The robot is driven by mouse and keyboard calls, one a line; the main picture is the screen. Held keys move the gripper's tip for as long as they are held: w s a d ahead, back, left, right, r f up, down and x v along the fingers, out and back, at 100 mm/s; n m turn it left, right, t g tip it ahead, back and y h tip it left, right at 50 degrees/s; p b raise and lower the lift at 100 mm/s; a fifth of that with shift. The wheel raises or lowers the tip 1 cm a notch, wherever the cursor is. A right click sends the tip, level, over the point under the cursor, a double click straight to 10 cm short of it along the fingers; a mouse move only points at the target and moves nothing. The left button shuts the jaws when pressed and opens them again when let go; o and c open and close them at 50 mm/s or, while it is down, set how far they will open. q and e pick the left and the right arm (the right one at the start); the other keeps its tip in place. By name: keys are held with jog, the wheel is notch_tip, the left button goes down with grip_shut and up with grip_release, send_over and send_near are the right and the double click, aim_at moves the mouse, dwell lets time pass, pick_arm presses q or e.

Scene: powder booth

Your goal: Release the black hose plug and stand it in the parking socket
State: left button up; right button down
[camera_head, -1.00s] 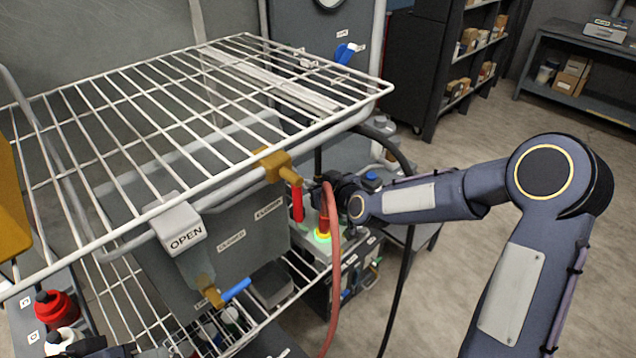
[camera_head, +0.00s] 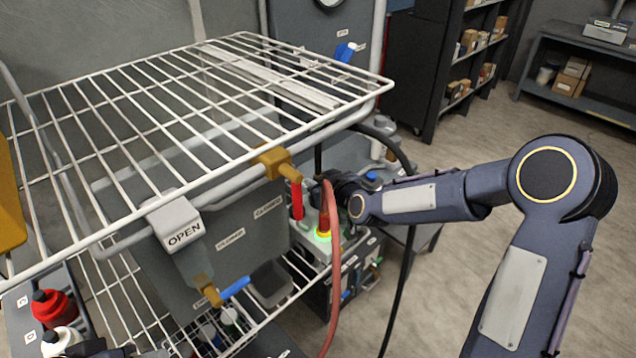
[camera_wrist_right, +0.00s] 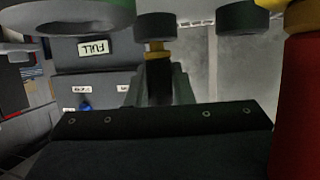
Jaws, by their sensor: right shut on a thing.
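My right gripper (camera_head: 338,188) is behind the red hose at the small unit, beyond the rack's front edge. In the right wrist view its fingers (camera_wrist_right: 158,85) are closed on a dark upright piece, which appears to be the black hose plug (camera_wrist_right: 158,80). A yellow ring and a dark round cap are beyond it. The black hose (camera_head: 318,160) rises beside the gripper, and it hangs down past my right forearm. Most of the plug is hidden in the head view. I cannot pick out the parking socket. A dark part at bottom left may be my left gripper (camera_head: 108,350); its jaws are unclear.
The red hose (camera_head: 334,260) hangs close to my right gripper, near a glowing green ring (camera_head: 322,235). The white wire rack (camera_head: 215,120) and grey bin (camera_head: 215,255) with red and blue valve handles are to the left. The floor at right is clear.

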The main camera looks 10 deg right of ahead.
jog(key=shift+s+f, duration=0.2)
jog(key=shift+f, duration=0.45)
jog(key=c, duration=1.2)
grip_release()
jog(key=shift+s+d+r, duration=0.1)
jog(key=shift+s+d, duration=0.05)
jog(key=shift+s, duration=0.1)
jog(key=b+v, duration=0.1)
jog(key=v, duration=0.2)
jog(key=b+v, duration=0.1)
jog(key=v, duration=0.2)
jog(key=shift+r, duration=0.35)
jog(key=shift+s+d+r, duration=0.1)
jog(key=shift+s+r, duration=0.25)
jog(key=shift+s, duration=0.05)
